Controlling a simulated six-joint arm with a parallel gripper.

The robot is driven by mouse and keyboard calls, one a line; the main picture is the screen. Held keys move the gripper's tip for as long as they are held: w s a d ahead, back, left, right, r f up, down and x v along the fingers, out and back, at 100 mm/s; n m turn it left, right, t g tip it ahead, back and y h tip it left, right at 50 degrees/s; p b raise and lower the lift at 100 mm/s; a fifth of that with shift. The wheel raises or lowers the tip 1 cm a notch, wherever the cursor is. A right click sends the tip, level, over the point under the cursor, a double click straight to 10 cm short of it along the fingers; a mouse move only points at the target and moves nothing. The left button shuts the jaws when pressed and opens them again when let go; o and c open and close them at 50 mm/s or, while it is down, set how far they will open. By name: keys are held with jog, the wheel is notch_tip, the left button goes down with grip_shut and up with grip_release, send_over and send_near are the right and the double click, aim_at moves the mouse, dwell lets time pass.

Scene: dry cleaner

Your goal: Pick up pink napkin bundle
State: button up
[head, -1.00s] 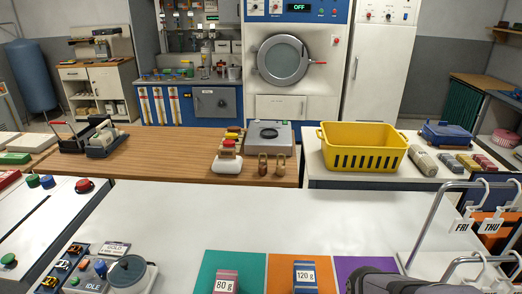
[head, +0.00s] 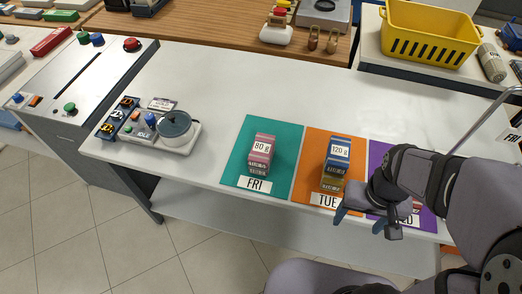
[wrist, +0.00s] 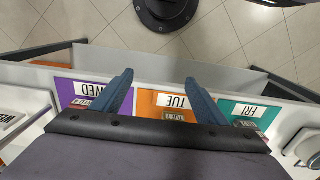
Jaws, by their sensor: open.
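The pink napkin bundle (head: 260,153), a pink-and-white banded stack tagged "80 g", stands on the teal FRI mat (head: 236,163) in the head view. In the wrist view a banded stack (wrist: 247,127) on the FRI mat shows at the right, partly cut off by my gripper's body. My gripper (head: 362,217) is open and empty, over the front edge between the TUE and purple mats, to the right of the pink bundle and apart from it. In the wrist view its blue fingers (wrist: 160,90) are spread wide on either side of the orange TUE mat (wrist: 148,104).
A blue bundle tagged "120 g" (head: 338,152) stands on the TUE mat beside the pink one. My arm covers much of the purple mat (head: 377,155). A round device (head: 174,127) sits left of the teal mat. The white counter behind the mats (head: 270,85) is clear.

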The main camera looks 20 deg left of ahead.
aim_at(251, 157)
jog(key=shift+o, duration=0.4)
dwell(0.3)
jog(key=w+a+t+y+b, duration=0.1)
jog(key=w+a+t+b, duration=0.1)
jog(key=w+a, duration=0.3)
jog(key=w+a+f+t+y+b, duration=0.1)
jog(key=w+a+t, duration=0.3)
jog(key=a, duration=1)
jog(key=w+a+n+t+y+b, duration=0.1)
jog(key=w+a+t+b, duration=0.2)
jog(key=w+a, duration=0.3)
jog(key=shift+w+a+f+t+y, duration=0.1)
jog(key=shift+a+f+t+y, duration=0.1)
jog(key=shift+a, duration=0.65)
jog(key=shift+w+a+f+t+y, duration=0.1)
jog(key=shift+a+y, duration=0.1)
jog(key=shift+a, duration=0.65)
jog(key=shift+s+a+r+t+h+b, duration=0.15)
jog(key=shift+s+a+t+b, duration=0.15)
jog(key=shift+a+t+b, duration=0.3)
jog(key=shift+s+a+r+t+h+b, duration=0.15)
jog(key=shift+s+a+t+b, duration=0.2)
jog(key=shift+a, duration=0.3)
jog(key=s+d+f+t+h+b, duration=0.1)
jog(key=s+f+m+t+h+b, duration=0.1)
jog(key=s+h, duration=0.1)
jog(key=shift+d+f+b, duration=0.1)
jog(key=shift+d+b, duration=0.3)
